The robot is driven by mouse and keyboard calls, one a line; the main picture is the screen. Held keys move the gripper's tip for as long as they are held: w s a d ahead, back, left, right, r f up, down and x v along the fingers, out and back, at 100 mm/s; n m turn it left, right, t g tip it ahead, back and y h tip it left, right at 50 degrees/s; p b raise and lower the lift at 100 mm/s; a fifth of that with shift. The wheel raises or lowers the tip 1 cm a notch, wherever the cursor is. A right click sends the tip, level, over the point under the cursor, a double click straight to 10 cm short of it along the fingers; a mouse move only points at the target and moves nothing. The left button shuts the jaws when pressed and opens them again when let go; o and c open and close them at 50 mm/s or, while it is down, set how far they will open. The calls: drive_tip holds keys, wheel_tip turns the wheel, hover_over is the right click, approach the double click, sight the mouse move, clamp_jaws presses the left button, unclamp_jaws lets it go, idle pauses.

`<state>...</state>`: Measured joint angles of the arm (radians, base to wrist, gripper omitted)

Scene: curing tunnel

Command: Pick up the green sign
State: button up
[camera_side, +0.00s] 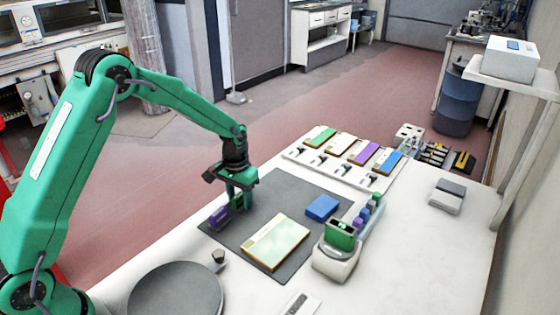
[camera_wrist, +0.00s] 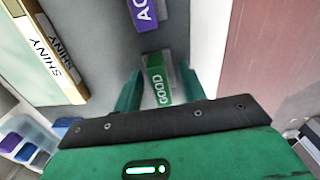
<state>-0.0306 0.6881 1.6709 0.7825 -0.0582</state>
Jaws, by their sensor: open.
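The green sign (camera_wrist: 157,87), lettered GOOD, stands on the grey mat in a small clear holder, as far as the wrist view shows. My gripper (camera_wrist: 160,76) is open, with one finger on each side of the sign. I cannot tell whether either finger touches it. In the side view my gripper (camera_side: 238,205) is low over the mat's left part and largely hides the sign. A purple sign (camera_side: 219,217) stands close by on the mat; the wrist view shows it (camera_wrist: 146,14) just beyond the green one.
A pale board (camera_side: 278,242) and a blue block (camera_side: 322,207) lie on the grey mat (camera_side: 283,196). A white dispenser with a green top (camera_side: 340,236) stands at the mat's right. A white rack (camera_side: 343,160) with coloured panels is behind. The table's right side is mostly clear.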

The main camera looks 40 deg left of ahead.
sight(239, 196)
clamp_jaws()
drive_tip(key=shift+r, duration=0.1)
drive_tip(key=shift+r, duration=0.5)
wheel_tip(239, 196, up, 3)
drive_tip(key=shift+s+d+r, duration=0.1)
drive_tip(key=shift+d+r, duration=0.05)
drive_tip(key=s+d+r, duration=0.5)
drive_tip(key=d+r, duration=0.1)
drive_tip(key=d, duration=0.4)
drive_tip(key=shift+s+r, duration=0.25)
drive_tip(key=shift+s, duration=0.05)
drive_tip(key=shift+a, duration=0.15)
